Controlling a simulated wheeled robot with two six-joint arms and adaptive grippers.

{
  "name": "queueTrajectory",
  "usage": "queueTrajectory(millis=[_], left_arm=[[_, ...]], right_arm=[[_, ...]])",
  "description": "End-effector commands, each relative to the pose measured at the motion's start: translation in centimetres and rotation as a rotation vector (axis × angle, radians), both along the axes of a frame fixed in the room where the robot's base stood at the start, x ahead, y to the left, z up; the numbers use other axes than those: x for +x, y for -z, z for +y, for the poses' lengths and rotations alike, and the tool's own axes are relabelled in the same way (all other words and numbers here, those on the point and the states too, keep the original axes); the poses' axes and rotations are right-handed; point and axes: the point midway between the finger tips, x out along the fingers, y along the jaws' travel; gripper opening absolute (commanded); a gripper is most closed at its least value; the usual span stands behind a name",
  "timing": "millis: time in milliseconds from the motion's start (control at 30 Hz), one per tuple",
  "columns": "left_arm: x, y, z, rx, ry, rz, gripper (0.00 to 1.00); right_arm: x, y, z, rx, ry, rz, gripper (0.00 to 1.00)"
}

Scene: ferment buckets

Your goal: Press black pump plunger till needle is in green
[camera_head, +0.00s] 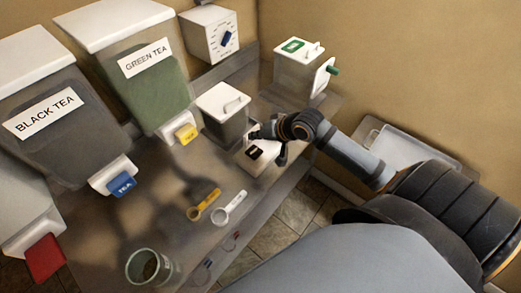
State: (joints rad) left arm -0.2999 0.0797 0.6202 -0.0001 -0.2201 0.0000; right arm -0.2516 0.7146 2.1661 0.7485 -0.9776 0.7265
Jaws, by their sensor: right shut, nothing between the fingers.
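My right gripper (268,143) comes in from the right and points left, its fingers shut and empty. It is directly over a small white box with a black patch on top (260,158), near the counter's front edge. Whether the fingers touch the box, I cannot tell; they cover part of it. A black pump plunger cannot be clearly made out, and no needle or green zone can be read. My left gripper is not in view.
Dispensers labelled black tea (40,115) and green tea (147,60) stand left. A white-lidded dark bucket (226,115) is beside the gripper. A white dial box (210,35) and a green-marked white container (299,72) stand behind.

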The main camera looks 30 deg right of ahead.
Motion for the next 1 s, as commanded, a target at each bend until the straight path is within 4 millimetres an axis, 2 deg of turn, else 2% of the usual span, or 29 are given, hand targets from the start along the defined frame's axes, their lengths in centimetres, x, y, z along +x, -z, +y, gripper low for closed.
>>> queueTrajectory(millis=[867, 1000], left_arm=[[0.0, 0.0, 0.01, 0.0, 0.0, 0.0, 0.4], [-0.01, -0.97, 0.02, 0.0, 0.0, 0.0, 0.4]], right_arm=[[0.0, 0.0, 0.0, 0.0, 0.0, 0.0, 0.0], [0.08, -0.48, -0.15, -0.01, -0.035, 0.013, 0.0]])
